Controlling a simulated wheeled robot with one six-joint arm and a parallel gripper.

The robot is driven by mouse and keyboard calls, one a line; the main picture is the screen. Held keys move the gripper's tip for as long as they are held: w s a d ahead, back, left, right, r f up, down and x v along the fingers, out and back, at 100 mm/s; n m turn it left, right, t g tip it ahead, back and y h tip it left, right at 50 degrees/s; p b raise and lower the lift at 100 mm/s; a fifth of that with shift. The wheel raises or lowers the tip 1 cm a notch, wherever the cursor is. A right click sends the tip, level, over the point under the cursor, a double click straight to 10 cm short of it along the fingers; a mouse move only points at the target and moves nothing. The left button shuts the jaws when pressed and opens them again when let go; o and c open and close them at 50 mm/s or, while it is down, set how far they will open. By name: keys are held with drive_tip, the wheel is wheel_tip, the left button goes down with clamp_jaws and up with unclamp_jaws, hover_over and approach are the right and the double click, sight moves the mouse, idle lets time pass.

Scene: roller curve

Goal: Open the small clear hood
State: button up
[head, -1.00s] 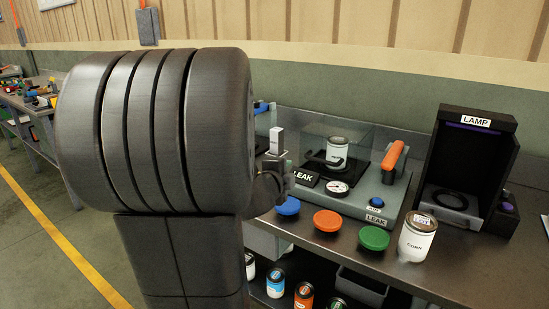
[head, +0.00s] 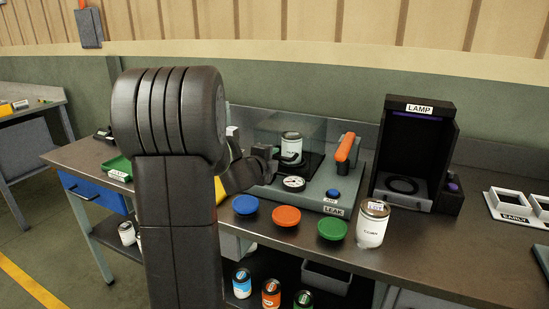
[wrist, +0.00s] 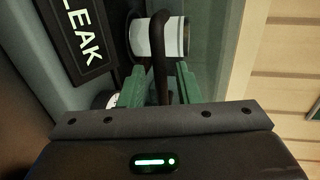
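The small clear hood (head: 262,128) is down over a white can (head: 291,148) on the grey leak tester (head: 318,195). The hood's dark bar handle (wrist: 160,55) shows in the wrist view, in front of the can lying sideways in that picture. My gripper (wrist: 160,88) has its two green fingers apart, one on each side of the handle. A thin gap seems to show beside the bar, and I see no firm contact. In the head view my gripper (head: 268,160) is at the hood's left front, partly hidden by my arm.
The lamp box (head: 415,150) stands right.

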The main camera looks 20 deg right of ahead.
drive_tip(key=shift+x, duration=0.95)
clamp_jaws()
drive_tip(key=shift+r, duration=0.15)
